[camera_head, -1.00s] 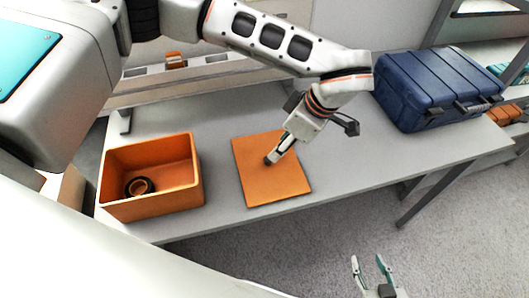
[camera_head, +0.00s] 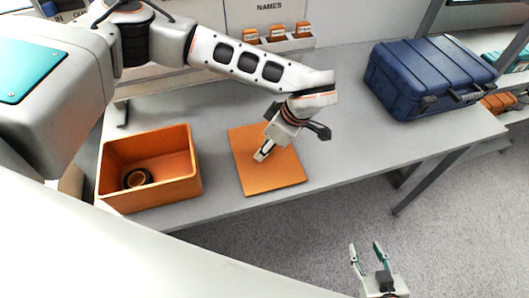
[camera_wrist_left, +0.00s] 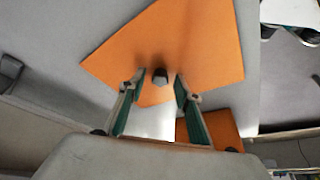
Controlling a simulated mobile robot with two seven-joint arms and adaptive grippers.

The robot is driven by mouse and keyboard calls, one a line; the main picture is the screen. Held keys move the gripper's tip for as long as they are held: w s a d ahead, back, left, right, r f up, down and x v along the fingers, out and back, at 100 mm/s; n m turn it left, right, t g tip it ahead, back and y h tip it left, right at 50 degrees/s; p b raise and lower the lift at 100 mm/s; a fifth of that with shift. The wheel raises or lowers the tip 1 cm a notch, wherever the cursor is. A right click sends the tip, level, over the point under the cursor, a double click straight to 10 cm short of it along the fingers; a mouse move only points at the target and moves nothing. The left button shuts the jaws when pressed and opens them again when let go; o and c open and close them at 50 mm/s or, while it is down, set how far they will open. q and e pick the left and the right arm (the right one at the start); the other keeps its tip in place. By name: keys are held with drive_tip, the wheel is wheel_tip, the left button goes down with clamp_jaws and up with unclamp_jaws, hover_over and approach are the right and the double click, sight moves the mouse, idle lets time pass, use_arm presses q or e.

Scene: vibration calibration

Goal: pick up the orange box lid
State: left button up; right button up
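The orange box lid (camera_head: 287,178) lies flat on the grey table, right of the open orange box (camera_head: 181,185). In the left wrist view the lid (camera_wrist_left: 205,40) fills the upper middle, with a small dark knob (camera_wrist_left: 160,76) on it. My left gripper (camera_head: 262,153) points down over the lid's middle and hides part of it. In the left wrist view its fingers (camera_wrist_left: 160,88) are apart, with the knob between or just beyond their tips; contact is unclear. My right gripper (camera_head: 365,252) is open and empty, in front of the table above the floor.
A dark ring-shaped part (camera_head: 137,178) lies inside the orange box. A blue case (camera_head: 420,75) stands at the table's right end. Small orange items in a holder (camera_head: 280,42) stand at the back. The tabletop between lid and case is clear.

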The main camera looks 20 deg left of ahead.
use_arm(q)
clamp_jaws()
drive_tip(key=shift+r, duration=0.15)
